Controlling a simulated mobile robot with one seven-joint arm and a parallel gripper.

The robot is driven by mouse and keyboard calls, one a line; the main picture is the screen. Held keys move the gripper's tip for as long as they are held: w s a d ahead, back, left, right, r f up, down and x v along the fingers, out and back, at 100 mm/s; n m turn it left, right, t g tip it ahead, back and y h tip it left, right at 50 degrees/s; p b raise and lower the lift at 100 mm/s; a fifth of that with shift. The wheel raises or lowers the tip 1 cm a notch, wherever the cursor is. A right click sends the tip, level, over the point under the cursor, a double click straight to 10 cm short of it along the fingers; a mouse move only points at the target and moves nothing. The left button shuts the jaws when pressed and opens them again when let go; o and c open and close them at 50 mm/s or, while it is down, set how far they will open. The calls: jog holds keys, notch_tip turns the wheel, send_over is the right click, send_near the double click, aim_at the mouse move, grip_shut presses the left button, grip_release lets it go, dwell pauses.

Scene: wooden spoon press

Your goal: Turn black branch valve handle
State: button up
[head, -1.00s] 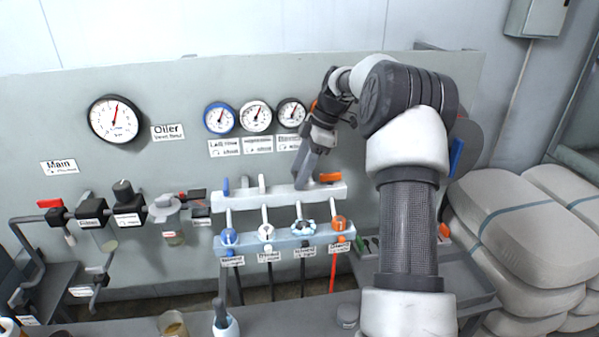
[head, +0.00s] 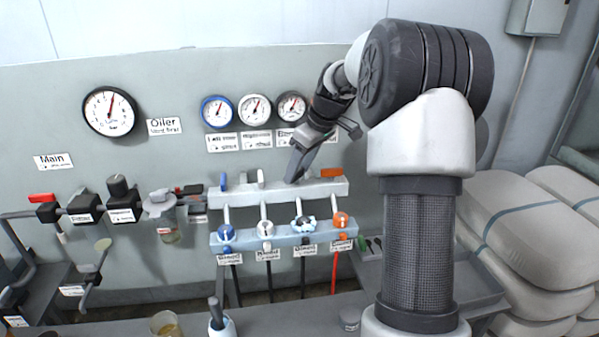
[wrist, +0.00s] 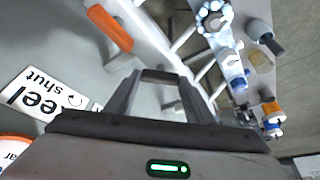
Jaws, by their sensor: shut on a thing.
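My gripper (head: 292,177) is at the upper white manifold bar (head: 240,195), at the third branch, between the white handle (head: 261,177) and the orange handle (head: 334,173). In the wrist view its fingers (wrist: 160,84) are closed around a small dark piece (wrist: 160,75), which I take to be the black branch valve handle. In the head view the fingers hide most of that handle, so its exact angle cannot be told. The blue handle (head: 223,182) stands upright at the left end. The orange handle (wrist: 110,28) lies along the bar, apart from my fingers.
The red main valve handle (head: 42,197) is far left. A cup (head: 222,326) stands on the bench; wrapped bales (head: 530,220) are at right.

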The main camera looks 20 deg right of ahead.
jog(key=m, duration=0.1)
jog(key=m+h, duration=0.1)
jog(key=m, duration=0.1)
jog(key=m+h, duration=0.1)
jog(key=m, duration=0.1)
jog(key=shift+a+r+t, duration=0.1)
jog(key=shift+a+t, duration=0.2)
jog(key=shift+t, duration=0.1)
jog(key=shift+m+h+p, duration=0.5)
jog(key=shift+m+h, duration=0.2)
jog(key=shift+m, duration=1.3)
jog(key=o, duration=1.1)
jog(key=shift+c, duration=0.2)
jog(key=p+v, duration=0.1)
jog(key=v, duration=1.6)
jog(key=shift+a+r+p, duration=0.15)
jog(key=shift+r+p, duration=0.05)
jog(key=shift+p, duration=0.15)
